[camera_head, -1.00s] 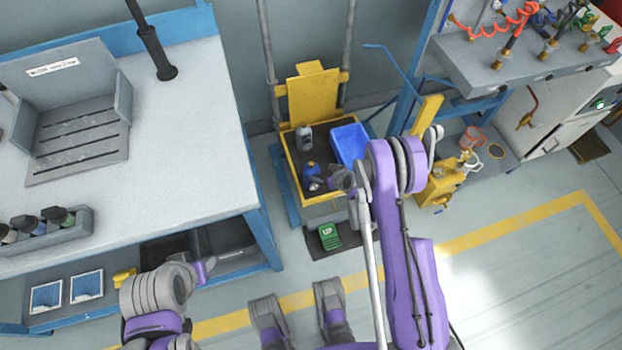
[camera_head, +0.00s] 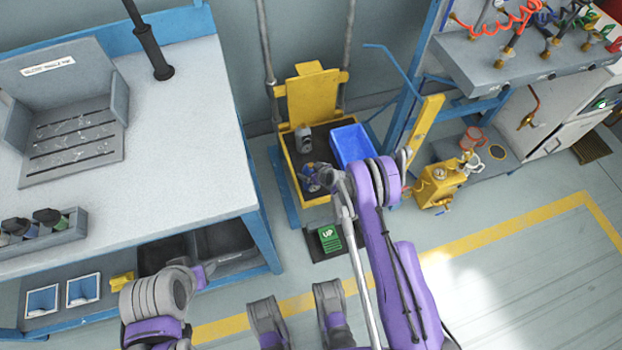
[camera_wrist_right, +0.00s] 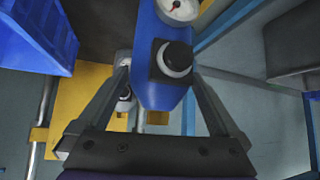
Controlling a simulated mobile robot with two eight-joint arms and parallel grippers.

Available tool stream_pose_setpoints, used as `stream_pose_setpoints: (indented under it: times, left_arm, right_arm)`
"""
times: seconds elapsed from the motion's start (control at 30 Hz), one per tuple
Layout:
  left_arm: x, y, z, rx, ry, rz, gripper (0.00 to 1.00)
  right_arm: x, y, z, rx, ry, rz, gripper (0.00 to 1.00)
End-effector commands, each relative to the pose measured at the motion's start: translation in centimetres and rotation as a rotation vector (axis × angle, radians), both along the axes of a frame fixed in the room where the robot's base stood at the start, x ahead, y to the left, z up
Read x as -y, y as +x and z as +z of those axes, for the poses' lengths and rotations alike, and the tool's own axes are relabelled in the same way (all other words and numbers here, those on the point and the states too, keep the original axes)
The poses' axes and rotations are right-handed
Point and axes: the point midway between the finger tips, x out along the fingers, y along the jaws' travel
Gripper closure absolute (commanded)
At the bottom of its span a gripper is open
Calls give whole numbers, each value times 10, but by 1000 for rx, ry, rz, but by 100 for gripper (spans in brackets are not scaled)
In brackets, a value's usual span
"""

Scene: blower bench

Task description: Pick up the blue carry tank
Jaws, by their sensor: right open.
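The blue carry tank (camera_head: 311,173) stands on the yellow cart's dark deck, partly hidden by my right gripper (camera_head: 328,178). In the right wrist view the blue tank (camera_wrist_right: 164,95) shows close up, with a black knob and a round gauge. My right gripper's two fingers (camera_wrist_right: 160,82) are spread apart, one to each side of the tank in the picture. I see no clear contact. My left arm is low on the left of the head view, with its end (camera_head: 203,273) by the bench's lower shelf; its jaws are too small to read.
The yellow cart (camera_head: 287,172) also carries a grey object (camera_head: 303,140); a blue bin (camera_head: 350,143) is just right of the tank. A workbench (camera_head: 175,140) stands left. Floor in front is largely clear.

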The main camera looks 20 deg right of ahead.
Motion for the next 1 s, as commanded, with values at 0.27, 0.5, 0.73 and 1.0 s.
stream_pose_setpoints:
  times: [0.27, 0.5, 0.73, 1.0]
  left_arm:
    - [0, 0, 1, 0, 0, 0, 50]
    - [0, 0, 1, 0, 0, 0, 50]
    - [0, 0, 1, 0, 0, 0, 50]
    - [0, 0, 1, 0, 0, 0, 50]
  right_arm:
    - [0, 0, 1, 0, 0, 0, 22]
    - [0, -1, 1, 0, 0, 0, 65]
    - [0, -1, 1, -1, 0, 0, 100]
    - [0, 0, 2, 0, 1, -1, 100]
